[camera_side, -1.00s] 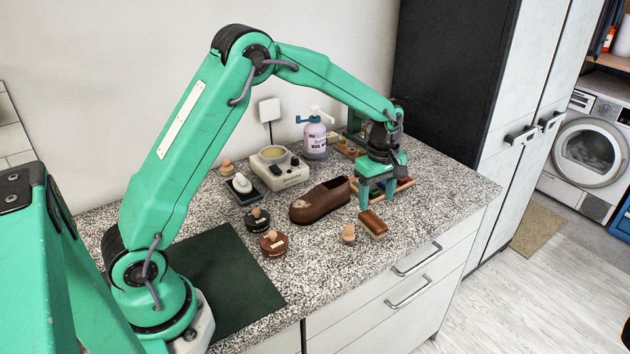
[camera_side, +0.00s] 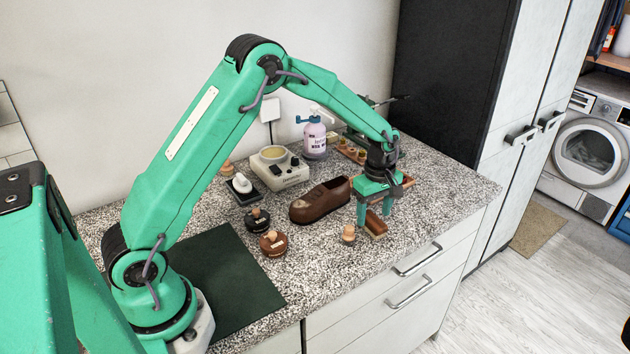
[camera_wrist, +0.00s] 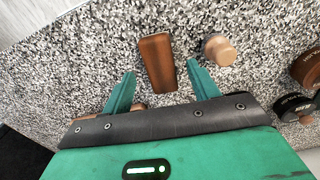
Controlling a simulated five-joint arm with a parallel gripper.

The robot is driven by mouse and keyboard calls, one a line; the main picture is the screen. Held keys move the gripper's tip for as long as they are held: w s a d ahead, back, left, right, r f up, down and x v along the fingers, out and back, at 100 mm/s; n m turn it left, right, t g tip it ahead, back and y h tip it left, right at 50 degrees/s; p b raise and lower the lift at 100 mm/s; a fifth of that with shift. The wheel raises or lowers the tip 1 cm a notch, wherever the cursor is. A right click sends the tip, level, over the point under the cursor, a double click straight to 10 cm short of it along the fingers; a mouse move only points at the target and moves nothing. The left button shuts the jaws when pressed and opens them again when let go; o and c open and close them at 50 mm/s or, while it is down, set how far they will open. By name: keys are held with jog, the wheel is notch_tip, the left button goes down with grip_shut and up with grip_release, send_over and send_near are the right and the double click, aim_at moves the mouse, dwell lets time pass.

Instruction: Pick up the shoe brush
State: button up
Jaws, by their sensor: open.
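The shoe brush (camera_side: 376,225) is a small brown wooden block with a darker lower part, lying on the speckled counter near its front edge. In the wrist view the brush (camera_wrist: 158,62) lies between and just beyond my two open fingers. My gripper (camera_side: 374,222) points down over the brush with a finger to each side of it. In the wrist view my gripper (camera_wrist: 160,80) is open and empty, with gaps between the fingers and the brush. I cannot tell the exact height of the fingertips above the counter.
A round wooden knob-like piece (camera_side: 348,234) stands close to the left finger. A brown shoe (camera_side: 320,200) lies just behind. Two round tins (camera_side: 273,243) sit further left. A pump bottle (camera_side: 315,138) and a small machine (camera_side: 280,168) stand at the back.

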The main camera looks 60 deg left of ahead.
aim_at(373, 219)
jog(key=shift+f, duration=1.55)
jog(key=shift+c, duration=0.2)
jog(key=c, duration=1)
